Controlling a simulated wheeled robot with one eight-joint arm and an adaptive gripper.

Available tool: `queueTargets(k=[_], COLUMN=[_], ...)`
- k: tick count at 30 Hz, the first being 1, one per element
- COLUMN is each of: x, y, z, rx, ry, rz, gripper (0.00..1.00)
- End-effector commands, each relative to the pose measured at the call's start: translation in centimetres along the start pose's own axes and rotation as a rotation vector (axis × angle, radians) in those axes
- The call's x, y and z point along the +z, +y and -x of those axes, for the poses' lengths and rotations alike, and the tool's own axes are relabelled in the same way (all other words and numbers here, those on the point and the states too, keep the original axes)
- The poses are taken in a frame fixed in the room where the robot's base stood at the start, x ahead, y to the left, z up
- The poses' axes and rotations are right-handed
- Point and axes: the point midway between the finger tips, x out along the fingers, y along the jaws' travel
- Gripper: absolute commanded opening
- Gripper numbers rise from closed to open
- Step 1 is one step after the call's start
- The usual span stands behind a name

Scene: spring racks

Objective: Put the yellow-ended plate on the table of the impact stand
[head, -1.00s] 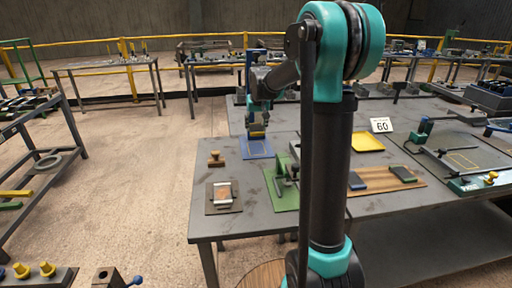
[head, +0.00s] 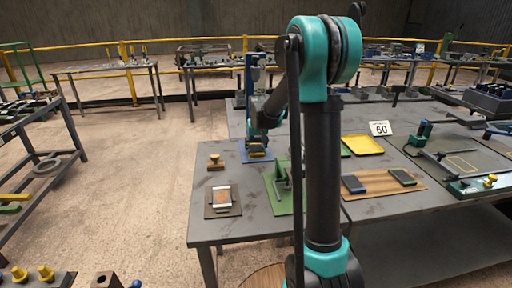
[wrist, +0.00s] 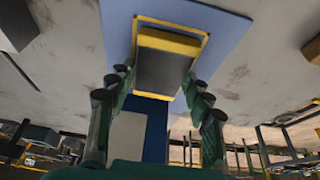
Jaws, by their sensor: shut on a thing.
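The yellow-ended plate (wrist: 165,70) shows in the wrist view as a dark plate with a yellow end, between my gripper's fingers (wrist: 160,88). My gripper is shut on it. In the head view my gripper (head: 256,145) is low over a blue base (head: 262,157), which looks like the impact stand's. In the wrist view the blue base (wrist: 225,40) carries a yellow outline, and the plate's yellow end lies within or over it. A blue upright (head: 248,75) rises behind my arm. I cannot tell whether the plate touches the base.
A wooden block with a knob (head: 215,163) and a brown board with a framed piece (head: 222,201) are at left. A green mat with a clamp (head: 283,188) is in front. A yellow tray (head: 362,145) and a wooden board with dark blocks (head: 382,183) are at right.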

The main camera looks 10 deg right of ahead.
Motion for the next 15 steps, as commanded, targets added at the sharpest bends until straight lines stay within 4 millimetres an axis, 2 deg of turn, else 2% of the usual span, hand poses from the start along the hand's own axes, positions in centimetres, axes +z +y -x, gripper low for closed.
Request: queueTargets(k=[4,5,6,9,15], x=[0.04,0.06,0.06,0.06,0.07], y=[0.0,0.0,0.0,0.0,0.0], z=[-0.2,-0.24,-0.22,-0.21,-0.19], rx=[0.0,0.0,0.0,0.0,0.0], ry=[0.001,0.0,0.0,0.0,0.0], rz=[0.0,0.0,0.0,0.0,0.0], gripper=[0.0,0.53,0.58,0.71,0.72])
